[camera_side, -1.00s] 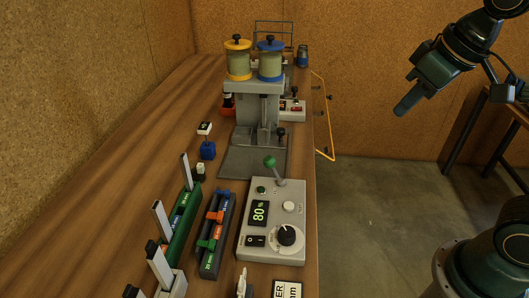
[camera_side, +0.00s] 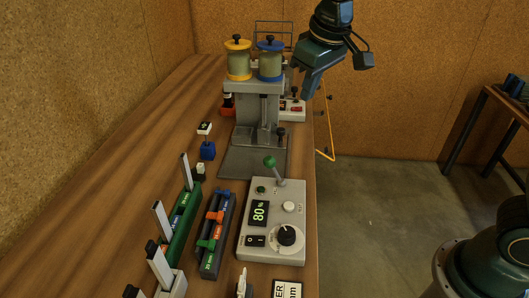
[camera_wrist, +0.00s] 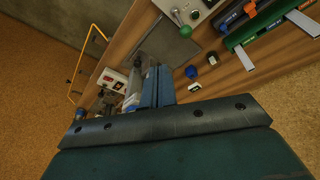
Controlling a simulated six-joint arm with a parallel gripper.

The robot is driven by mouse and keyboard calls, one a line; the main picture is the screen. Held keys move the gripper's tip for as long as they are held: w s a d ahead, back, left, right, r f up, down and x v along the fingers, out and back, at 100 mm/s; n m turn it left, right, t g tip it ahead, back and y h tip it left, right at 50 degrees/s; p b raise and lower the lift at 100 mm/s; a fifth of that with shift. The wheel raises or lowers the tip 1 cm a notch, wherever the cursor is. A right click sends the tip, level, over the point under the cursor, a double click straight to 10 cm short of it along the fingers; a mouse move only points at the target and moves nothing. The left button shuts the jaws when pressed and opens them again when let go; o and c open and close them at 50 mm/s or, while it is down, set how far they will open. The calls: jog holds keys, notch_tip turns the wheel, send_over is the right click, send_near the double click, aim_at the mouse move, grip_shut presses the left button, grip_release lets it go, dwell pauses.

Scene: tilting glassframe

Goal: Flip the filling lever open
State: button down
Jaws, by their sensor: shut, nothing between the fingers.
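A lever with a round green knob (camera_side: 270,162) stands tilted on the far end of a grey control box (camera_side: 257,240), which has an 80 % display and a black dial. The knob also shows in the wrist view (camera_wrist: 185,31), near the top. A grey filling stand (camera_side: 255,110) with a yellow-lidded jar (camera_side: 238,62) and a blue-lidded jar (camera_side: 270,62) stands behind the box. My gripper (camera_side: 307,94) is shut and empty, in the air at the right of the stand, apart from the lever. In the wrist view its fingers (camera_wrist: 157,88) point toward the bench.
Green and dark racks (camera_side: 217,235) with upright strips stand left of the control box. A small blue block (camera_side: 208,150) stands left of the stand's base plate. A red-and-white box (camera_side: 292,107) is behind the stand. A yellow frame (camera_side: 326,130) hangs beyond the bench's right edge.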

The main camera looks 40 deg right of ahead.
jog(key=g, duration=0.1)
send_over(274, 170)
jog(key=w+a, duration=0.3)
jog(key=w, duration=0.3)
notch_tip(274, 170, down, 8)
jog(key=shift+s+d+f+n, duration=0.15)
jog(key=shift+f+n, duration=0.05)
jog(key=shift+n, duration=0.2)
jog(key=shift+f, duration=0.15)
jog(key=shift+s+d+f, duration=0.25)
jog(key=shift+s+f, duration=0.1)
jog(key=shift+f, duration=1.1)
jog(key=shift+s+d+f, duration=0.25)
jog(key=shift+s+f, duration=0.1)
jog(key=shift+f, duration=1.15)
jog(key=shift+s+d+f, duration=0.25)
jog(key=shift+s+f, duration=0.1)
jog(key=shift+f, duration=1.1)
